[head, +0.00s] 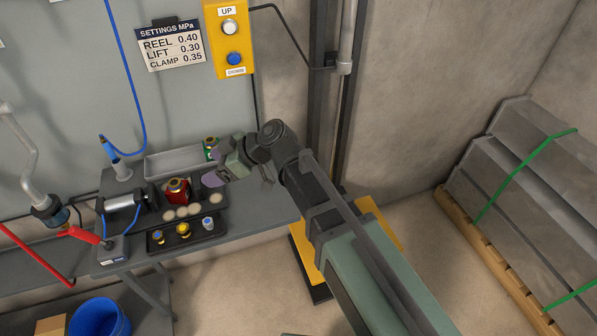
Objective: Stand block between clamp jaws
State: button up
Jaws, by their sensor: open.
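My gripper (217,163) is open over the back right of the bench, its fingers pointing left. A red block-like piece with a yellowish top (177,190) stands on the bench, just right of the clamp's silver cylinder (125,203). It appears upright at the end of the cylinder's dark rod; I cannot tell whether it touches the jaws, which are too small to make out. A small green, red and yellow piece (209,146) stands by the upper finger, at the right end of a grey tray. Nothing is seen held; the gap between the fingers is partly hidden.
The grey tray (172,165) lies along the wall. Several pale discs (182,212) sit before the red piece. A black tray (165,243) holds yellow and blue-grey fittings. A blue hose (136,145) and a red lever (78,236) are at left. Bare bench (255,215) shows at right.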

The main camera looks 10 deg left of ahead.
jog(key=d+f+m+h, duration=0.1)
jog(key=d, duration=0.3)
jog(key=w+d+f+m+t+h, duration=0.1)
jog(key=d+m, duration=0.1)
jog(key=d, duration=0.2)
jog(key=w+d+f+m+h, duration=0.1)
jog(key=d+f, duration=0.1)
jog(key=d, duration=0.2)
jog(key=shift+m, duration=0.4)
jog(key=s+d+f+m+h, duration=0.2)
jog(key=d+m+h, duration=0.2)
jog(key=d, duration=1.1)
jog(key=s+d+f+m+h, duration=0.2)
jog(key=d+m+h, duration=0.3)
jog(key=d+m, duration=0.5)
jog(key=d, duration=0.5)
jog(key=shift+f, duration=0.35)
